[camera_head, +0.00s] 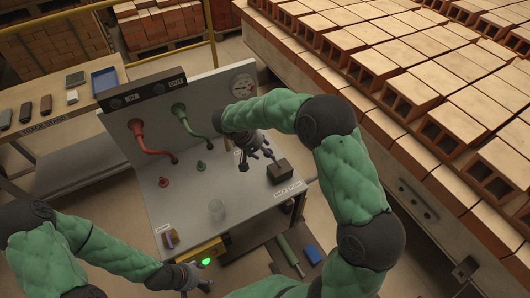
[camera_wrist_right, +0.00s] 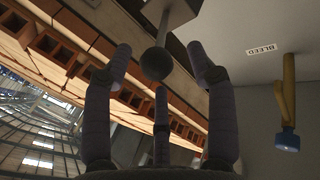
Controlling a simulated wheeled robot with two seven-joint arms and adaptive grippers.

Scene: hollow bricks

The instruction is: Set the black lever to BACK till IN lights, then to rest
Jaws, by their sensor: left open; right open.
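The black lever shows in the right wrist view as a dark ball knob (camera_wrist_right: 157,63) on a pale stem. In the head view a dark lever block (camera_head: 281,172) sits at the bench's right edge; the lever itself is hard to make out behind my gripper. My right gripper (camera_head: 264,153) is open, its fingers spread around the knob with gaps showing. My left gripper (camera_head: 198,279) is open and empty, low at the bench front. The lamp panel (camera_head: 150,90) carries two small labelled plates, which I cannot read surely; I see no lit lamp on it.
A green light (camera_head: 206,262) glows on a yellow box near my left gripper. A blue-tipped yellow handle (camera_wrist_right: 287,115) is beside the BLEED label. Bricks fill the right.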

